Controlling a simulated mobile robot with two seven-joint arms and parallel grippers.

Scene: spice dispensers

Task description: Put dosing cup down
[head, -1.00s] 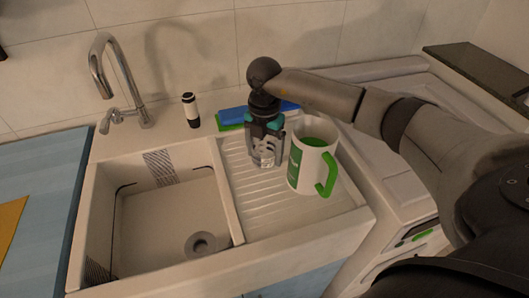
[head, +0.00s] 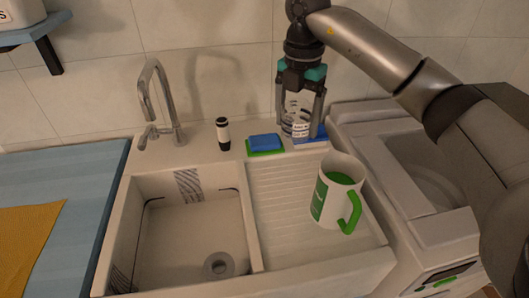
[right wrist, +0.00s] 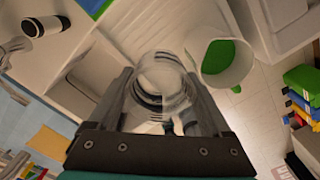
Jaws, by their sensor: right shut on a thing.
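The dosing cup (head: 297,120) is small and clear, with dark markings and a white label. My right gripper (head: 299,125) is shut on it and holds it upright near the back wall, behind the drainboard (head: 282,205). In the head view its lower edge overlaps a blue item behind it, so I cannot tell whether it touches the ledge. In the right wrist view the cup (right wrist: 163,82) sits between the two fingers (right wrist: 160,105). My left gripper is not in view.
A white mug with a green handle (head: 336,190) stands on the drainboard's right side. A blue and green sponge (head: 265,144) and a black-and-white bottle (head: 223,134) sit on the back ledge. The faucet (head: 160,100) and sink basin (head: 195,235) are left. The drainboard's left part is clear.

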